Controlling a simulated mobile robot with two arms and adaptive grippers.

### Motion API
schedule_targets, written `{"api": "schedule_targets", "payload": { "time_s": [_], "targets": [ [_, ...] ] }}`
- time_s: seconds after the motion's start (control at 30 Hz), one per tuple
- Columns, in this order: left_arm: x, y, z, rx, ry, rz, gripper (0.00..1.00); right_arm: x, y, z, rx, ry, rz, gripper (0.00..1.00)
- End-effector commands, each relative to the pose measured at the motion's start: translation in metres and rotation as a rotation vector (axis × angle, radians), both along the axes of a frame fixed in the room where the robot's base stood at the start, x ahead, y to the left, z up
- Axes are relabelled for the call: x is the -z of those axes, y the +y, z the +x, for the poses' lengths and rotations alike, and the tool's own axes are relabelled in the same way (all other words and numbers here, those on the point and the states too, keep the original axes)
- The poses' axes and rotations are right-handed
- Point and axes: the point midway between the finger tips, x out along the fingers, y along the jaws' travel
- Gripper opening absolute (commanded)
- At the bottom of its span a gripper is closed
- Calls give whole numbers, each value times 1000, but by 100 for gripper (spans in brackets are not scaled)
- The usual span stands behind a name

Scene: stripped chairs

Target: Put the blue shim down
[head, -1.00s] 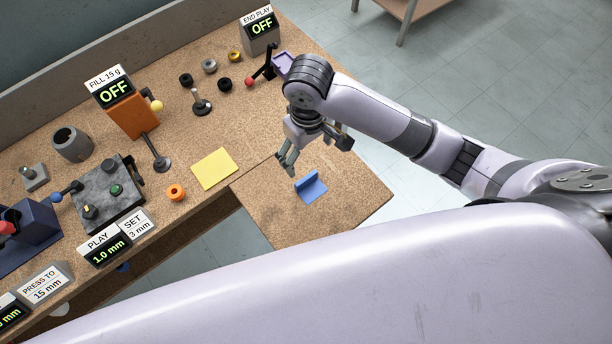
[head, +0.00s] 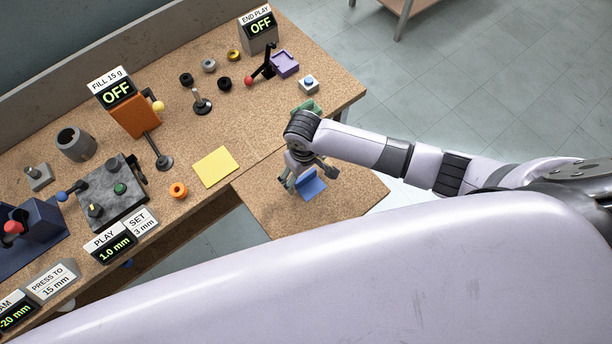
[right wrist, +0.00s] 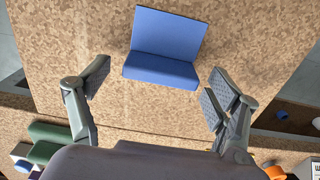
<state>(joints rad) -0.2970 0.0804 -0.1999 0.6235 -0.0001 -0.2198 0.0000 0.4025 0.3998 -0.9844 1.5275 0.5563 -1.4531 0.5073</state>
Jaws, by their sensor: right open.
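The blue shim (head: 312,187) is an L-shaped piece resting on the brown lower board (head: 345,205) that juts out from the bench. In the right wrist view the shim (right wrist: 163,48) lies beyond the fingertips, between their lines but apart from both. My right gripper (head: 305,178) is open and empty, just behind the shim in the head view; its two padded fingers (right wrist: 157,88) show wide apart in the right wrist view. My left gripper is not in view.
A green block (head: 307,107) is partly hidden behind my right arm. The board around the shim is clear.

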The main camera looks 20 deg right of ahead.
Motion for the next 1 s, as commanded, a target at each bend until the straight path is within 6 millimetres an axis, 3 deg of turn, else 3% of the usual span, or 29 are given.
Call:
{"api": "schedule_targets", "payload": {
  "time_s": [0.33,1.0],
  "targets": [
    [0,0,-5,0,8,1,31,8,0,0,-2,-1,0,83],
    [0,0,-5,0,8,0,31,7,0,0,-1,-1,0,38]
  ]
}}
